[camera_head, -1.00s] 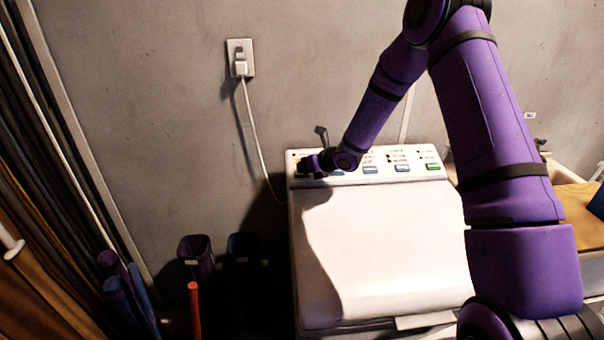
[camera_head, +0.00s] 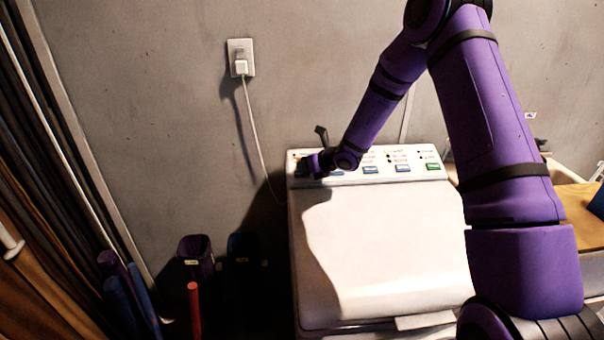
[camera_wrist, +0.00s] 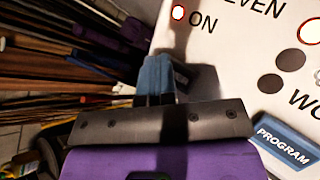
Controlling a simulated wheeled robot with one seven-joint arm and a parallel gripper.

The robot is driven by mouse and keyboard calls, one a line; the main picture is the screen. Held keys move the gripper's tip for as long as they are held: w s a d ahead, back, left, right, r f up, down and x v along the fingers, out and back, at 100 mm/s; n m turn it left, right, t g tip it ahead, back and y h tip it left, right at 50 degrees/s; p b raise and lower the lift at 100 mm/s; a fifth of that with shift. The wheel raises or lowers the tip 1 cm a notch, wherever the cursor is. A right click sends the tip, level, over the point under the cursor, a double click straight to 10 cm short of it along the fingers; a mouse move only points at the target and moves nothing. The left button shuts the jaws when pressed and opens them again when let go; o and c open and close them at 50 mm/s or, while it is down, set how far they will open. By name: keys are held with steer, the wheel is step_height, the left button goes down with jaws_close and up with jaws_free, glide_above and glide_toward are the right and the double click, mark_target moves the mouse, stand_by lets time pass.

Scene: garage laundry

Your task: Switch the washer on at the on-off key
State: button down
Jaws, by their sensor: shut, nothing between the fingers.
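The white washer (camera_head: 385,255) stands against the wall, with a control panel (camera_head: 435,155) along its back edge. My gripper (camera_head: 303,170) is at the panel's left end, over the place of the leftmost key. In the wrist view my gripper (camera_wrist: 155,98) is shut and empty, its tips at a blue key (camera_wrist: 157,74) at the panel's edge. The fingers partly hide this key, and its label cannot be read; whether it is pressed in I cannot tell. The lamp (camera_wrist: 178,12) beside the word ON glows with a red rim.
A blue PROGRAM key (camera_wrist: 284,143) lies right of my gripper in the wrist view. More blue keys (camera_head: 403,168) and a green key (camera_head: 433,166) line the panel. The plug (camera_head: 240,67) is in the wall outlet. Bins (camera_head: 195,258) stand left of the washer.

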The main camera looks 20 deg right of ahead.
steer(key=shift+s+r, duration=0.25)
steer(key=shift+r, duration=0.35)
steer(key=shift+s+a+r, duration=0.1)
steer(key=shift+s+r, duration=0.2)
steer(key=shift+r, duration=0.5)
steer(key=shift+s+a+r, duration=0.1)
steer(key=shift+s+r, duration=0.2)
steer(key=shift+r, duration=0.45)
steer(key=shift+s+r, duration=0.3)
steer(key=shift+r, duration=0.5)
steer(key=shift+r, duration=0.1)
steer(key=s+a+r+n+g, duration=0.2)
steer(key=s+r+n, duration=0.7)
steer(key=s+r, duration=0.1)
steer(key=s+a+r+n+g, duration=0.2)
steer(key=s+r+n, duration=0.7)
steer(key=r, duration=0.1)
steer(key=s+d+r+n+h, duration=0.2)
steer(key=s+d+n, duration=0.1)
steer(key=s, duration=0.5)
steer(key=s+d+r+n+h, duration=0.1)
steer(key=s+d+n+h, duration=0.2)
steer(key=s+n, duration=0.3)
steer(key=s+d+r+n+h, duration=0.2)
steer(key=s+d+n, duration=0.2)
steer(key=s, duration=0.7)
steer(key=shift+s+d+r+n, duration=0.25)
steer(key=shift+s+r+n, duration=0.1)
steer(key=shift+n, duration=0.35)
